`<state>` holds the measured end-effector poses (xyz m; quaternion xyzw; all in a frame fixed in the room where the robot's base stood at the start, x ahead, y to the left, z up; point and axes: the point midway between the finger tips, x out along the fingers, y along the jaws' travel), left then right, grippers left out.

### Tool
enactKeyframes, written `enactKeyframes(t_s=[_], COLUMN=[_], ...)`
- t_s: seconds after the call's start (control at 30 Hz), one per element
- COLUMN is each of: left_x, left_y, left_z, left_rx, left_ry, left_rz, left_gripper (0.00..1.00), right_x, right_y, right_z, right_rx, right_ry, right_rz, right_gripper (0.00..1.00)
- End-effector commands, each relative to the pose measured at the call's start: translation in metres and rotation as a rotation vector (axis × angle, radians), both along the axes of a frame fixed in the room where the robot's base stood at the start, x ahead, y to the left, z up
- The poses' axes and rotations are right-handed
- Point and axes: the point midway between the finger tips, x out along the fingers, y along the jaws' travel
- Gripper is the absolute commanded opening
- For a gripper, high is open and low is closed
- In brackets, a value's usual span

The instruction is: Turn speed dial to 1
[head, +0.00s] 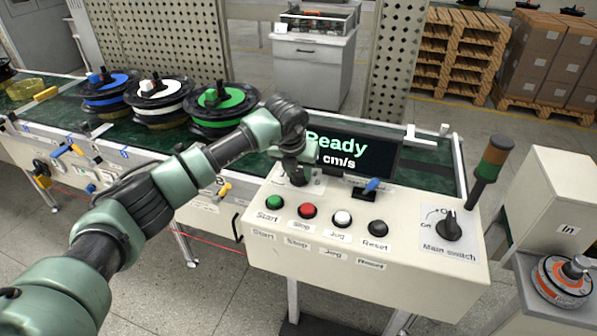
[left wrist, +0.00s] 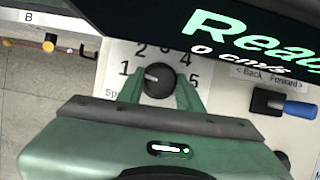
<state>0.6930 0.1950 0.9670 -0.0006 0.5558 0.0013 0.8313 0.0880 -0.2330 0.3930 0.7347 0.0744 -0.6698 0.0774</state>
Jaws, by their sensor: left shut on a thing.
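The speed dial (left wrist: 159,78) is a round black knob on the pale panel, with numbers from 1 to 5 around it. Its white mark points left, close to the 1 (left wrist: 124,68). My left gripper (left wrist: 159,90) is shut on the dial, with one green finger on each side of it. In the head view my left gripper (head: 297,172) is at the panel's upper left and hides most of the dial.
The display (head: 345,152) behind the panel reads "Ready" and, in the left wrist view, "0 cm/s". Start (head: 274,202), stop (head: 307,210), jog (head: 342,218) and reset (head: 377,228) buttons sit in front. A blue-tipped lever (head: 372,185) and main switch (head: 448,227) are to the right.

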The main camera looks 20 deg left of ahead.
Motion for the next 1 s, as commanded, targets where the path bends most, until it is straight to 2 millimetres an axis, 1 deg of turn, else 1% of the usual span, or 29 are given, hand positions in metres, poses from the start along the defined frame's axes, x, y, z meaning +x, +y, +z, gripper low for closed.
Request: enactKeyframes(t_s=[0.03, 0.07, 0.1, 0.13, 0.43, 0.53, 0.9, 1.0], left_x=[0.000, 0.000, 0.000, 0.000, 0.000, -0.002, -0.024, -0.028], left_y=[0.000, 0.001, 0.000, 0.000, 0.000, 0.000, 0.001, 0.000], left_z=[0.000, 0.000, 0.000, 0.000, 0.001, 0.006, 0.060, 0.068], left_rx=[-0.001, -0.001, -0.001, -0.001, 0.000, -0.001, 0.000, -0.001], left_ry=[0.000, 0.000, 0.000, 0.000, -0.001, -0.002, -0.004, -0.002], left_rz=[0.002, 0.002, 0.002, 0.002, 0.001, 0.000, 0.000, 0.001], left_gripper=[0.00, 0.41, 0.52, 0.57, 0.57, 0.57, 0.57, 0.57], right_x=[0.000, 0.000, 0.000, 0.000, 0.000, 0.000, 0.000, 0.000], right_y=[0.000, 0.000, 0.000, 0.000, -0.002, -0.002, -0.003, -0.003], right_z=[0.000, 0.000, 0.000, 0.000, 0.000, -0.002, -0.016, -0.018], right_rx=[0.000, 0.000, 0.000, 0.000, -0.002, -0.003, -0.004, -0.004], right_ry=[0.000, 0.000, 0.000, 0.000, 0.001, 0.000, 0.000, 0.000], right_rz=[0.000, 0.000, 0.000, 0.000, 0.000, 0.000, 0.000, 0.000], right_gripper=[0.36, 0.36, 0.36, 0.36, 0.36, 0.36, 0.36, 0.36])
